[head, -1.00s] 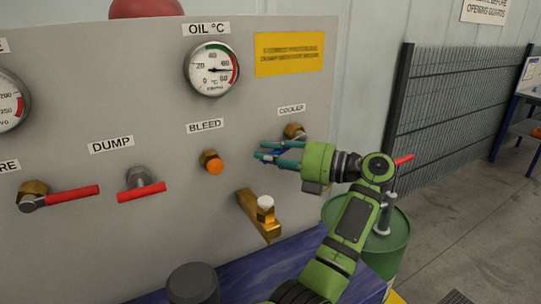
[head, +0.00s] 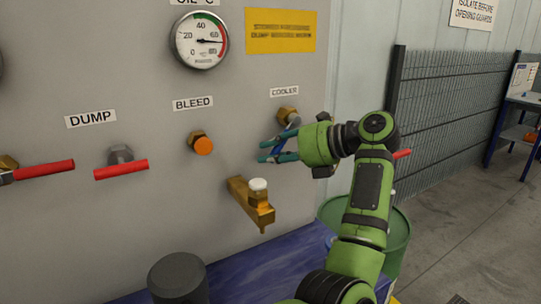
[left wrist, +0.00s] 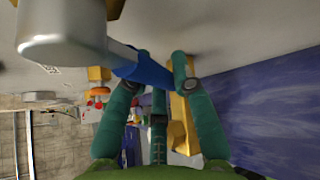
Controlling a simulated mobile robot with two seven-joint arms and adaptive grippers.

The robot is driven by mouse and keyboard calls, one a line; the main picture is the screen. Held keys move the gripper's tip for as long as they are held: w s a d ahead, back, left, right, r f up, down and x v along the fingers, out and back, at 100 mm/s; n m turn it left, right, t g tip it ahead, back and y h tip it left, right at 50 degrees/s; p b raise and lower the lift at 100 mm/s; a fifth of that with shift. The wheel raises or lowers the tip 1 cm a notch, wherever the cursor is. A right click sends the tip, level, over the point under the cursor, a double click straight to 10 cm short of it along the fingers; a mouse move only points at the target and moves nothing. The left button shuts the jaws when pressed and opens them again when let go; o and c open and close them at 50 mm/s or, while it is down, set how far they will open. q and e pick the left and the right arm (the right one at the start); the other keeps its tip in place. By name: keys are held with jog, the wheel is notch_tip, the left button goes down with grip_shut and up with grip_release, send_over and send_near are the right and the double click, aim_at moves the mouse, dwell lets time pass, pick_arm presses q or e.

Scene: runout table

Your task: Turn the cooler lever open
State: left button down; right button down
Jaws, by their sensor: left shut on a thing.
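The cooler valve (head: 287,115) is a brass fitting on the grey panel, under the COOLER label. Its lever has a blue grip, which shows in the left wrist view (left wrist: 148,70) running from a pale metal body at top left to between my fingertips. My left gripper (head: 270,149) is shut on this blue grip, just below and left of the brass fitting. In the head view the fingers partly hide the lever. My right gripper is in neither view.
A brass tap with a white cap (head: 254,205) juts out just below my left gripper. The orange BLEED knob (head: 203,145) and red DUMP lever (head: 121,169) are to the left. A green drum (head: 398,235) stands behind my arm at right.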

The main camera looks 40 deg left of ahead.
pick_arm(q)
jog(key=shift+w, duration=0.1)
dwell(0.4)
jog(key=c, duration=1)
grip_release()
jog(key=v, duration=0.7)
jog(key=shift+d+r, duration=0.1)
jog(key=shift+d, duration=0.05)
